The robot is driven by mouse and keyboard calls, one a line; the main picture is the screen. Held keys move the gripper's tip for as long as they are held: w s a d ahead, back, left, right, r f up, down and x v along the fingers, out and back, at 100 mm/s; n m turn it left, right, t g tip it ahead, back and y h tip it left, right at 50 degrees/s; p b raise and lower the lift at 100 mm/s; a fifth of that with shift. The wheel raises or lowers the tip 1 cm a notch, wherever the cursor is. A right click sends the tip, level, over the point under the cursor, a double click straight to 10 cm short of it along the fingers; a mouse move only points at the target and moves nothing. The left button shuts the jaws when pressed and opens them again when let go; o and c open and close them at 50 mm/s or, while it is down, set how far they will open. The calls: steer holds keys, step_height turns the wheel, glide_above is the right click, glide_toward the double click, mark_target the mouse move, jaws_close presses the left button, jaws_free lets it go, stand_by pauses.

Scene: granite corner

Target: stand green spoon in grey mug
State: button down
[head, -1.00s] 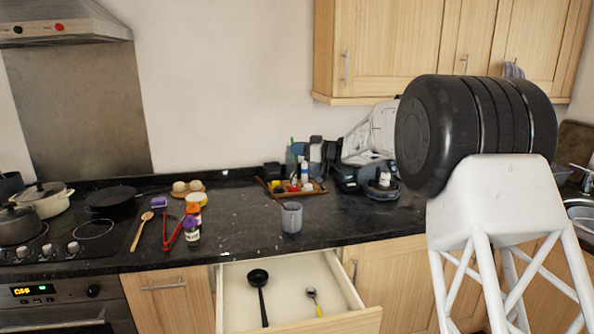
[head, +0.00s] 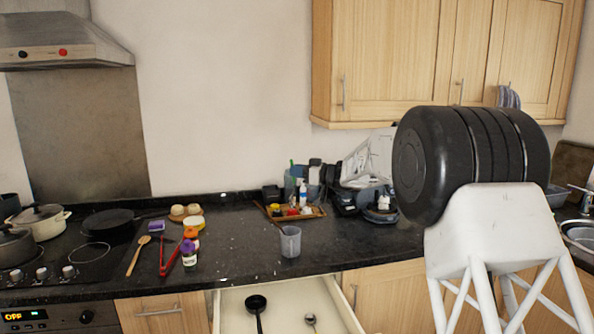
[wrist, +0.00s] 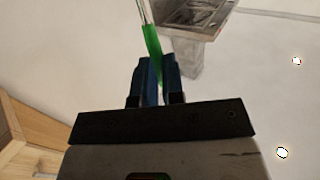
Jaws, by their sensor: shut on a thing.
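The grey mug (head: 290,242) stands upright on the dark counter near its front edge, above the open drawer, in the head view. In the wrist view my gripper (wrist: 155,70) is shut, its blue fingers around the green handle of the green spoon (wrist: 152,41). The spoon's thin shaft runs upward out of the top of the wrist view, so its far end is out of sight. The mug is not seen in the wrist view. In the head view I cannot clearly make out my gripper or the spoon among the clutter behind the mug.
An open drawer (head: 285,306) holds a black ladle (head: 257,304) and another spoon (head: 311,320). A wooden tray (head: 313,214) with small items stands behind the mug. Red tongs (head: 171,257), a wooden spoon (head: 137,256) and jars lie left. Counter around the mug is clear.

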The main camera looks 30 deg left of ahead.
mark_target(293, 206)
steer(key=shift+f, duration=6.65)
steer(key=c, duration=1.1)
jaws_free()
steer(key=shift+c, duration=0.2)
steer(key=shift+d, duration=0.1)
steer(key=w+d, duration=0.1)
steer(key=d, duration=0.6)
steer(key=shift+w+d, duration=0.15)
steer(key=shift+d, duration=0.05)
steer(key=shift+d, duration=0.1)
